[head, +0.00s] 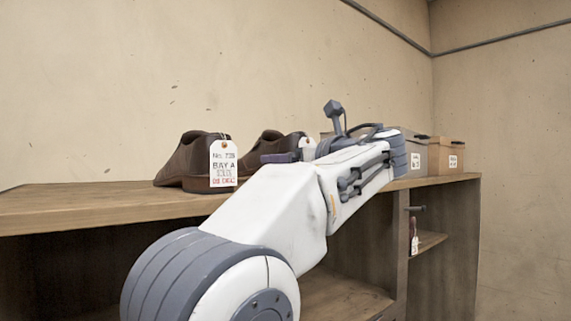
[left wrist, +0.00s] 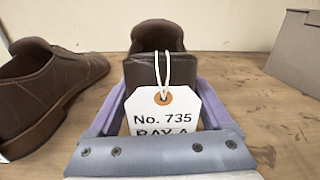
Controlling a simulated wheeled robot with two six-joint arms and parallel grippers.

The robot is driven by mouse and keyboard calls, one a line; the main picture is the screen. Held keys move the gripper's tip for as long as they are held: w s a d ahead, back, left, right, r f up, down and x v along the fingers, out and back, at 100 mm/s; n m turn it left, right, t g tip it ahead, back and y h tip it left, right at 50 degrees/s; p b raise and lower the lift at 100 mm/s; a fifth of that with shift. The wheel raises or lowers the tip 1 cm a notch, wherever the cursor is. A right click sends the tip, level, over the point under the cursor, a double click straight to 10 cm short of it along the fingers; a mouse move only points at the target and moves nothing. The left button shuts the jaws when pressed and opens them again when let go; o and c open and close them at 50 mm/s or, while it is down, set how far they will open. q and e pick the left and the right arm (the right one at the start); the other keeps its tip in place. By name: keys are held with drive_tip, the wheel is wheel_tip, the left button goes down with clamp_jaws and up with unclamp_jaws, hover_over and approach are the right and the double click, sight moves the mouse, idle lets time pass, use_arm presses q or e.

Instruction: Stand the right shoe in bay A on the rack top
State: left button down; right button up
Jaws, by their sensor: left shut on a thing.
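Two brown shoes are at the rack top (head: 110,199). The nearer shoe (head: 188,160) stands upright with its heel towards me and a white tag reading No. 735, BAY A; it is also at the left of the left wrist view (left wrist: 48,92). The other shoe (head: 268,141) is beside it, to the right, partly behind my arm. My left gripper (left wrist: 160,82) is shut on this shoe's heel, with a purple finger on each side. Its tag (left wrist: 163,114) also reads No. 735 and hides the lower heel. I cannot tell whether its sole touches the wood. My right gripper is not in view.
Boxes (head: 455,154) stand on the right end of the rack top; a grey box (left wrist: 297,52) is right of the held shoe, with bare wood between. A wall (head: 120,80) runs behind. Open shelves (head: 345,295) lie below. The rack top's left end is clear.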

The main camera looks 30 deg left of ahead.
use_arm(q)
drive_tip(key=shift+f, duration=0.45)
drive_tip(key=shift+f, duration=0.2)
unclamp_jaws()
drive_tip(key=shift+r, duration=0.1)
drive_tip(key=shift+s+d, duration=0.1)
drive_tip(key=shift+d, duration=0.15)
drive_tip(key=b+v, duration=0.3)
drive_tip(key=v, duration=0.8)
drive_tip(key=shift+d+b, duration=0.25)
drive_tip(key=shift+b, duration=0.05)
